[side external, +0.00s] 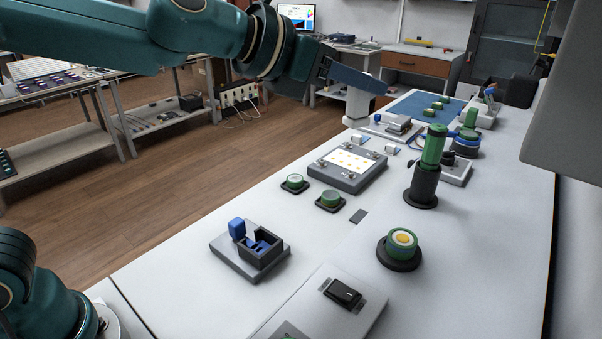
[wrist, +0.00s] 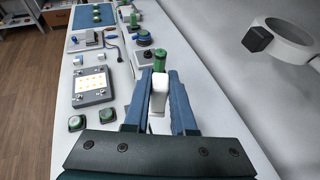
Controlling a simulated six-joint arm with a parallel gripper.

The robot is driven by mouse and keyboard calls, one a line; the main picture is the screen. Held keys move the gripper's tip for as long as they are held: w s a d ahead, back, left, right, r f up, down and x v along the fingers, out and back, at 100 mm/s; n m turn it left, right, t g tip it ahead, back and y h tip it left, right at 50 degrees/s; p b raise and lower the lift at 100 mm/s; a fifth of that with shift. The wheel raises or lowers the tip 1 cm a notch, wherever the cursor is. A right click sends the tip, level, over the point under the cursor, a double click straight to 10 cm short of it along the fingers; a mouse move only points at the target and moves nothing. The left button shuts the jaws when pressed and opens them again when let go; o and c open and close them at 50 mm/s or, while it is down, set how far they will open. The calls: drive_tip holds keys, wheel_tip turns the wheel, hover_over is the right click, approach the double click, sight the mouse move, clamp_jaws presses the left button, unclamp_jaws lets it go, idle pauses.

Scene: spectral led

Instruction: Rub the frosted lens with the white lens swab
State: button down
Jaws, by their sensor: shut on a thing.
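My gripper (side external: 372,84) hangs over the far part of the bench; its blue fingers (wrist: 161,108) are shut on the white lens swab (wrist: 157,92). The swab, a white block, also shows below the fingers in the side view (side external: 358,104). A green ring with a pale disc and yellow centre (side external: 402,239) sits on a round black base near the front right. Two small green pucks, one with a paler top (side external: 294,181) and one greener (side external: 330,198), lie on dark pads. I cannot tell for sure which is the frosted lens. The swab appears apart from all of them.
A green cylinder on a black stand (side external: 428,165) rises at the right. A grey panel with yellow dots (side external: 349,167), a grey base with a dark box (side external: 258,255) and a plate with a black switch (side external: 342,294) stand on the white bench.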

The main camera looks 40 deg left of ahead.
drive_tip(key=s+r+m+g+h, duration=0.1)
drive_tip(key=s+r+m+h, duration=0.1)
drive_tip(key=s, duration=0.7)
drive_tip(key=s+r+m+g+h, duration=0.1)
drive_tip(key=s+r+m+h, duration=0.1)
drive_tip(key=s, duration=0.7)
drive_tip(key=w+a+f+n+y, duration=0.2)
drive_tip(key=w+a+y, duration=0.15)
drive_tip(key=w, duration=0.85)
drive_tip(key=w+a+f+n+y, duration=0.2)
drive_tip(key=w+a, duration=0.2)
drive_tip(key=w, duration=0.8)
drive_tip(key=w+a+f+n+y, duration=0.1)
drive_tip(key=w+a+f+y, duration=0.1)
drive_tip(key=w+a+f, duration=0.4)
drive_tip(key=w+a+f+n+y, duration=0.2)
drive_tip(key=w+a+f, duration=0.3)
drive_tip(key=a+f, duration=0.6)
drive_tip(key=shift+w+a+f, duration=0.35)
drive_tip(key=shift+w+f, duration=0.05)
drive_tip(key=shift+f, duration=0.15)
drive_tip(key=shift+y, duration=0.25)
